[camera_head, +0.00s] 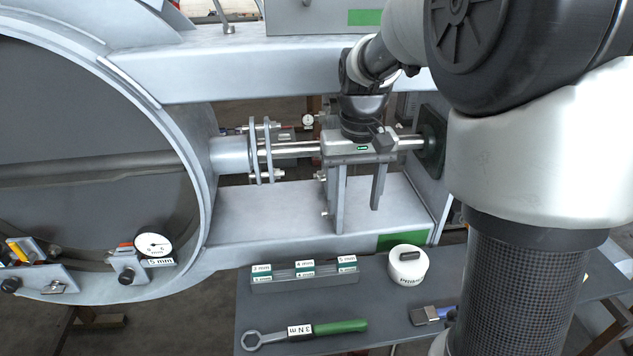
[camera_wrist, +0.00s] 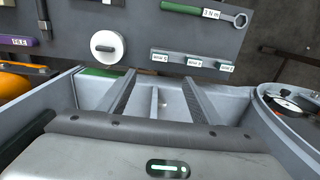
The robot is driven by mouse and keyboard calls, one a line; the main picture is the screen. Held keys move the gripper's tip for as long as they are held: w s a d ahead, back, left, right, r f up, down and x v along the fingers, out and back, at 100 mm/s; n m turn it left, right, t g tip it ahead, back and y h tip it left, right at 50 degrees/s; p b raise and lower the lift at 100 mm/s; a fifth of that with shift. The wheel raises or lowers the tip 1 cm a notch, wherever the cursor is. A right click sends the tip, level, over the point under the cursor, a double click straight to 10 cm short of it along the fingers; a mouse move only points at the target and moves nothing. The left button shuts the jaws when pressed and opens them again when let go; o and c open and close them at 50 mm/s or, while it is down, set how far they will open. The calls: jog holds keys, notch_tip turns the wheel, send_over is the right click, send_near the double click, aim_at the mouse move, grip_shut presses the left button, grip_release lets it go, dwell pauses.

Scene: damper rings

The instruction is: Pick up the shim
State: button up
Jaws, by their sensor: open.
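A grey rack (camera_head: 320,283) on the dark table holds several small green shims with white labels. In the head view these read about 2 mm on the left shim (camera_head: 262,268), 4 mm on the middle one (camera_head: 305,265) and 5 mm on the right one (camera_head: 347,260).
On the table (camera_head: 270,305) are a white round pot (camera_head: 408,265), a green-handled wrench (camera_head: 305,333) and a brush-like tool (camera_head: 430,315). The shaft (camera_head: 295,148) with its flange lies close to my gripper. A large drum opening with a dial gauge (camera_head: 153,245) stands left.

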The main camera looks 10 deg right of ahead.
jog(key=f, duration=0.4)
jog(key=f+b, duration=0.1)
jog(key=f, duration=0.3)
jog(key=f+b, duration=0.1)
jog(key=f, duration=0.3)
jog(key=shift+w+d+f, duration=0.1)
jog(key=shift+w+f, duration=0.15)
jog(key=shift+f, duration=0.05)
jog(key=shift+f+b, duration=0.45)
jog(key=shift+f, duration=2.2)
jog(key=c, duration=1.1)
jog(key=shift+r, duration=0.1)
jog(key=shift+c, duration=0.2)
notch_tip(320, 180, up, 18)
jog(key=p, duration=1)
send_over(347, 259)
notch_tip(347, 259, down, 8)
